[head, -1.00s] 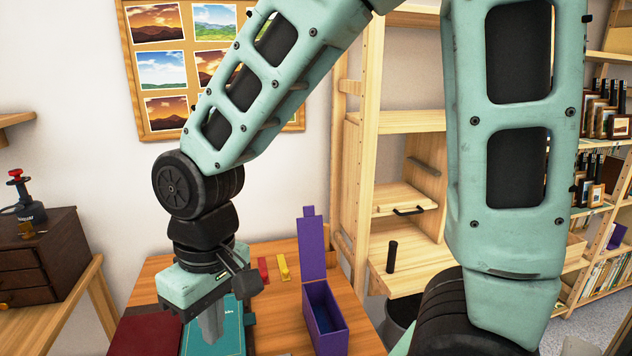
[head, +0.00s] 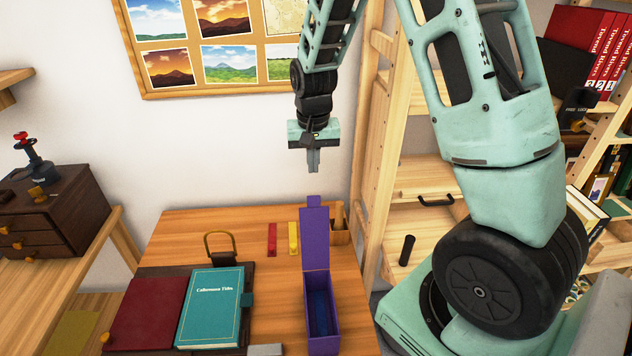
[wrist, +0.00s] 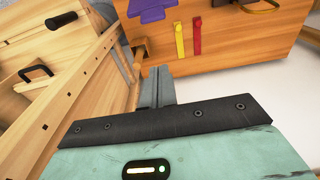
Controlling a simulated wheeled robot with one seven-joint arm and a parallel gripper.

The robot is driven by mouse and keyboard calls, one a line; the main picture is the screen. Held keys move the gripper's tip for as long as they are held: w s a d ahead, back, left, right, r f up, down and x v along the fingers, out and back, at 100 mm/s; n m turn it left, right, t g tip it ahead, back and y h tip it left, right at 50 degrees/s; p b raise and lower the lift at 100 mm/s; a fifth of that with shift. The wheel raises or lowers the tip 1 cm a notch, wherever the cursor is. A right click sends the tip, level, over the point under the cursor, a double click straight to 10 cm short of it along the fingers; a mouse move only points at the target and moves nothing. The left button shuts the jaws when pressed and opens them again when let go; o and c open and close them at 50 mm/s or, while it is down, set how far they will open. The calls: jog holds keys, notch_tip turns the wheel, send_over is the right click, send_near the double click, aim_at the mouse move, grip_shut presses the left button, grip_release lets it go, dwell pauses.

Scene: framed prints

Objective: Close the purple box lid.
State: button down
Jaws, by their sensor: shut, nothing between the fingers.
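The purple box (head: 322,325) stands on the wooden table with its lid (head: 315,238) open and upright at the far side. A narrow tab sticks up from the lid's top edge. The box's inside looks dark blue. My gripper (head: 313,168) is shut and empty, pointing down above and behind the lid, apart from it. In the wrist view my gripper's fingers (wrist: 157,88) are together, and part of the purple lid (wrist: 150,10) shows at the top edge.
A teal book (head: 212,305) and a dark red one (head: 148,312) lie left of the box. Red (head: 272,238) and yellow (head: 293,237) strips lie by the lid, with a small wooden holder (head: 340,232) to its right. A wooden shelf (head: 385,120) stands to the right.

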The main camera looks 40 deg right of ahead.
jog(key=s+f+p, duration=0.1)
jog(key=s+a+f+p, duration=0.1)
jog(key=f, duration=0.1)
jog(key=s+a+f+p, duration=0.1)
jog(key=shift+f, duration=0.4)
jog(key=shift+a, duration=0.1)
